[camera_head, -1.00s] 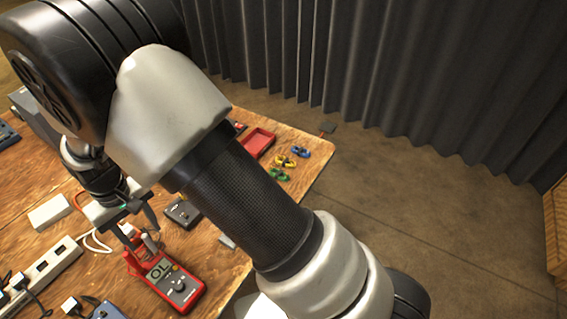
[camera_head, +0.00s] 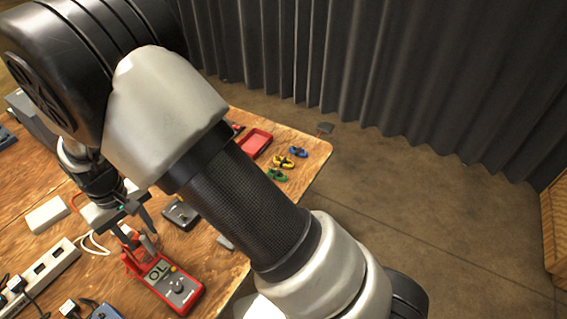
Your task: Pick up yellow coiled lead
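The yellow coiled lead (camera_head: 284,162) lies on the wooden table near its right edge, with black on it. It lies between a blue coiled lead (camera_head: 298,152) and a green coiled lead (camera_head: 277,175). My gripper (camera_head: 139,236) is at the left, pointing down above the upper end of a red multimeter (camera_head: 170,287), well away from the yellow lead. Its two dark fingers look apart. Whether they touch the multimeter, or the small grey upright piece beside them, I cannot tell. My arm crosses the picture between gripper and leads.
A red tray (camera_head: 255,143) sits just left of the leads. A dark box (camera_head: 181,213), a white box (camera_head: 47,214) and a white power strip (camera_head: 42,270) with plugs lie on the table (camera_head: 215,265). A dark curtain (camera_head: 400,70) hangs behind.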

